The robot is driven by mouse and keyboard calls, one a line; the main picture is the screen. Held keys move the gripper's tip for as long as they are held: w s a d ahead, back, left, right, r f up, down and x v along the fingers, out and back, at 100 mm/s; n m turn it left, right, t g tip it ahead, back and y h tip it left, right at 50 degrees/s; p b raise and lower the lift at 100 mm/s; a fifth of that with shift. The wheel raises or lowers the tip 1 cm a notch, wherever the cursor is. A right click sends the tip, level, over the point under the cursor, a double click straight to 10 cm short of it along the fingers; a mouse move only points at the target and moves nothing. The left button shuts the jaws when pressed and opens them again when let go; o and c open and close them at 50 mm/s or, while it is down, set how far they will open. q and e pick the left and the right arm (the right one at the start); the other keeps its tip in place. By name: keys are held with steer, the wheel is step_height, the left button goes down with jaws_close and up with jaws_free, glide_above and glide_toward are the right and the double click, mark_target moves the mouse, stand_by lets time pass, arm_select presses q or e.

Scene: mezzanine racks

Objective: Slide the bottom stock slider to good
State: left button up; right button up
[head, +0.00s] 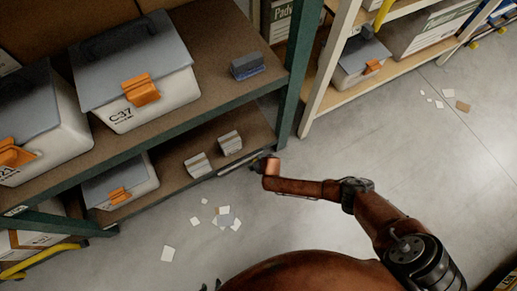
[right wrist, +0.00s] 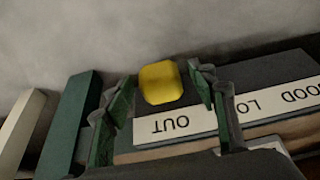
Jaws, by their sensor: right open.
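The yellow slider knob (right wrist: 160,82) sits beside the OUT end of a label strip (right wrist: 175,127) in the right wrist view. The strip appears upside down, with part of LO and OOD farther right. My right gripper (right wrist: 163,103) is open, one finger on each side of the knob, with gaps showing. In the head view my right gripper (head: 258,165) is at the bottom shelf's front edge, by the slider rail (head: 236,165); the knob cannot be made out there. Only dark tips of my left gripper (head: 211,286) show at the bottom edge.
Grey-lidded bins with orange latches stand on the shelves, one marked C-37 (head: 121,116). Two small boxes (head: 230,143) sit on the bottom shelf near my right gripper. A green rack post (head: 291,80) rises just beyond. Paper scraps (head: 225,219) lie on the open floor.

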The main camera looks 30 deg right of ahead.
steer(key=shift+c, duration=0.4)
jaws_close()
